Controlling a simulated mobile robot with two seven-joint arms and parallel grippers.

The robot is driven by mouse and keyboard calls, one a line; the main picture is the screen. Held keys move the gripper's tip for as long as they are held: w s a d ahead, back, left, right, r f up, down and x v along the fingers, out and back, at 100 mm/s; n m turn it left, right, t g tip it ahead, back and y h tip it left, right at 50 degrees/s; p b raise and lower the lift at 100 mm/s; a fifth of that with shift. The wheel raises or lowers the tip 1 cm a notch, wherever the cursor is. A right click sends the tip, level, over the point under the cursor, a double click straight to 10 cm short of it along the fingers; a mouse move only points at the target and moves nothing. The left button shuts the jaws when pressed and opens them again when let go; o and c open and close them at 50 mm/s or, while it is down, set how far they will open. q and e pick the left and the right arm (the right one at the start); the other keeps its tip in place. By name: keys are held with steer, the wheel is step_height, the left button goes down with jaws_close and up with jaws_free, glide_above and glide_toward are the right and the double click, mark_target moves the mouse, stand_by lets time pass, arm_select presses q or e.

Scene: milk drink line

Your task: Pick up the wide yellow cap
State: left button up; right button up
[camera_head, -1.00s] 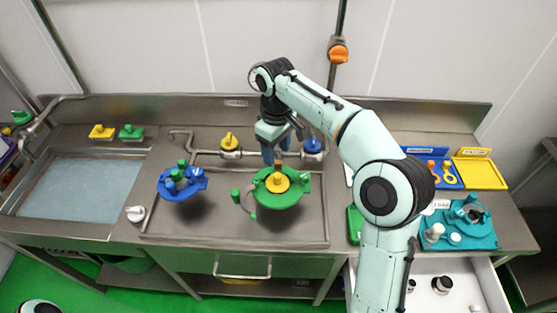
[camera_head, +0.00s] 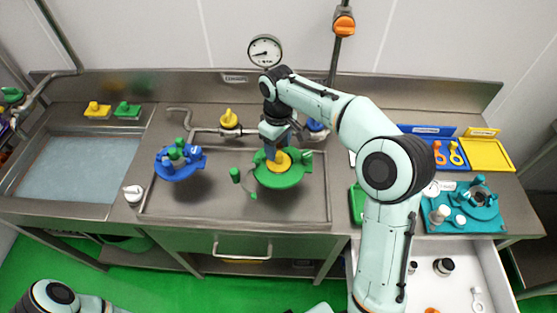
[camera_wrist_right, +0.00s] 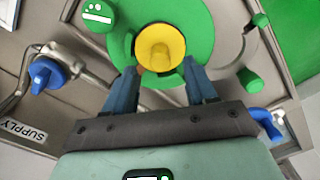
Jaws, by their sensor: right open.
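The wide yellow cap (camera_head: 279,163) sits in the middle of the round green vessel (camera_head: 283,180) on the steel worktop. In the right wrist view the cap (camera_wrist_right: 161,47) has a raised round middle and lies just beyond the fingertips. My right gripper (camera_head: 272,153) is over the cap from behind and hides part of it in the head view. In the right wrist view its two blue fingers (camera_wrist_right: 160,80) are open, one to each side of the cap's near edge. I cannot tell whether they touch it. My left gripper is out of view.
A blue vessel (camera_head: 178,172) stands to the left. Behind are pipes with a yellow valve knob (camera_head: 229,118) and a blue knob (camera_wrist_right: 45,74) near the gripper. Green knobs (camera_head: 235,175) stick out from the green vessel.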

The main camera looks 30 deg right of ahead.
mark_target(278, 154)
step_height(278, 154, down, 4)
steer(key=shift+s+r, duration=0.15)
steer(key=shift+r, duration=0.1)
steer(key=shift+c, duration=0.3)
jaws_close()
